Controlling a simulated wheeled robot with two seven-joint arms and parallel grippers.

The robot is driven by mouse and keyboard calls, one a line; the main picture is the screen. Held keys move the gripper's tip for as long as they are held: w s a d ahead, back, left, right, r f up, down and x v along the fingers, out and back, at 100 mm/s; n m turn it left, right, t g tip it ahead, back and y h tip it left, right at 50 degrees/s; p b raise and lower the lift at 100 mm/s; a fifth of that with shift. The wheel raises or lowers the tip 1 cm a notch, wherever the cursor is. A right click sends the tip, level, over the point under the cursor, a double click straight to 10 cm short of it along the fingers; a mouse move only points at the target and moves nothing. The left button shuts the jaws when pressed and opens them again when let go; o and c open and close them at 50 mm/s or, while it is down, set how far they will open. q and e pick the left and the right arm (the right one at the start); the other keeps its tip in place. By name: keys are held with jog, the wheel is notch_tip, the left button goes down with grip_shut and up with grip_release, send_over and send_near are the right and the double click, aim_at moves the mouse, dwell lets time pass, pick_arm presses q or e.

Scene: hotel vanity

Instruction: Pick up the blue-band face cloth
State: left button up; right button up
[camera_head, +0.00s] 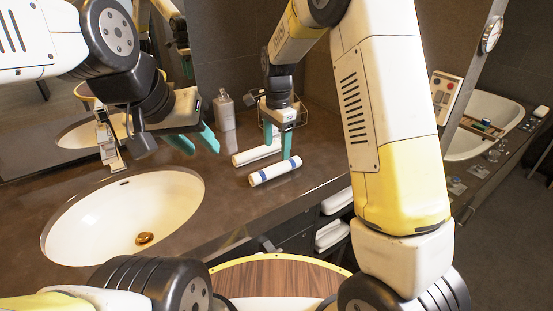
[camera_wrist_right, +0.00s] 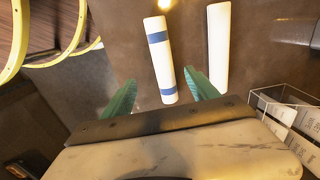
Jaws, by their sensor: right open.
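The blue-band face cloth (camera_head: 275,172) is a white roll with blue bands near its ends, lying on the brown counter. In the right wrist view the cloth (camera_wrist_right: 161,70) extends ahead of the hand, its near end between the lines of the teal fingers. My right gripper (camera_head: 278,140) is open and empty, just behind the cloth in the head view; I cannot tell its exact height. It also shows in the right wrist view (camera_wrist_right: 162,92). My left gripper (camera_head: 196,141) is open and empty above the counter, left of the cloth.
A plain white roll (camera_head: 250,156) lies close behind the banded one, also seen in the right wrist view (camera_wrist_right: 219,50). A wire basket (camera_head: 298,110) and a soap dispenser (camera_head: 224,112) stand behind. The sink (camera_head: 120,215) is at left. The counter's front edge is near the cloth.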

aim_at(276, 165)
jog(key=f, duration=0.8)
jog(key=shift+w+f, duration=0.35)
jog(key=shift+w, duration=0.05)
jog(key=c, duration=1.5)
jog(key=shift+o, duration=0.2)
jog(key=shift+a+r, duration=0.1)
